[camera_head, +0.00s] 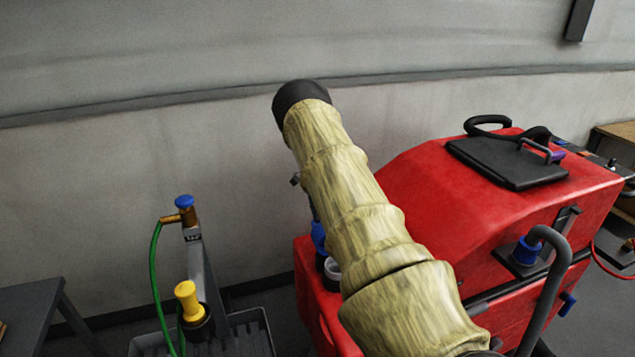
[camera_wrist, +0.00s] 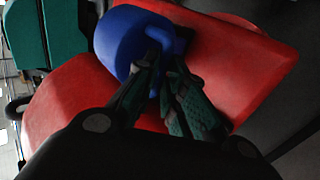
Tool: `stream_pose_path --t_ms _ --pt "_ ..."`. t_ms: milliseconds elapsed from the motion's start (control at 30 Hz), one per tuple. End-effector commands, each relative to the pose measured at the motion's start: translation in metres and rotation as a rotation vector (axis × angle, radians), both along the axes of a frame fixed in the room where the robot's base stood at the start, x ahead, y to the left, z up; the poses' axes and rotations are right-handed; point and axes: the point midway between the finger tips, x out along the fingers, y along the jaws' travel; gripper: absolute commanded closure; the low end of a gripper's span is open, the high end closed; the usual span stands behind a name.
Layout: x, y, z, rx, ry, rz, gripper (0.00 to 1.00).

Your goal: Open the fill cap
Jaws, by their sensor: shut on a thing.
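A large blue cap (camera_wrist: 118,40) sits over the red scrubber body (camera_wrist: 75,95) in the wrist view. I take it to be the fill cap. My gripper (camera_wrist: 164,68) reaches up to the cap's right side, its green and black fingers closed together on the cap's raised part. The fingers hide part of that side, and I cannot tell whether the cap has turned or lifted. In the head view, my sleeved arm covers my gripper. A blue part (camera_head: 319,237) shows at the arm's left edge, by the red scrubber's left end.
The scrubber carries a black lid (camera_head: 507,163) on top and another blue cap (camera_head: 527,250) beside a grey bent handle (camera_head: 549,285). A tap stand with a green hose (camera_head: 156,285) and a yellow-topped part (camera_head: 188,302) stands left. A wall runs behind.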

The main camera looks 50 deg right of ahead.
Motion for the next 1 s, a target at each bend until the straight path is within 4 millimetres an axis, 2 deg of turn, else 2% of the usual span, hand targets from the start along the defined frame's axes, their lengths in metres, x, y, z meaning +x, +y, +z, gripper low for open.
stream_pose_path --t_ms 33,633,667,767,1000 --pt "-0.0076 0.0012 -0.0134 0.006 0.015 -0.007 1.00" --pt "-0.0084 -0.0004 -0.0143 0.006 0.017 -0.006 1.00" --pt "-0.0083 -0.0005 -0.0143 0.006 0.016 -0.006 0.87" --pt "-0.0076 -0.0004 -0.0134 0.005 0.016 -0.005 0.69" --pt "-0.0042 0.0000 -0.0102 0.004 0.011 -0.002 0.67"
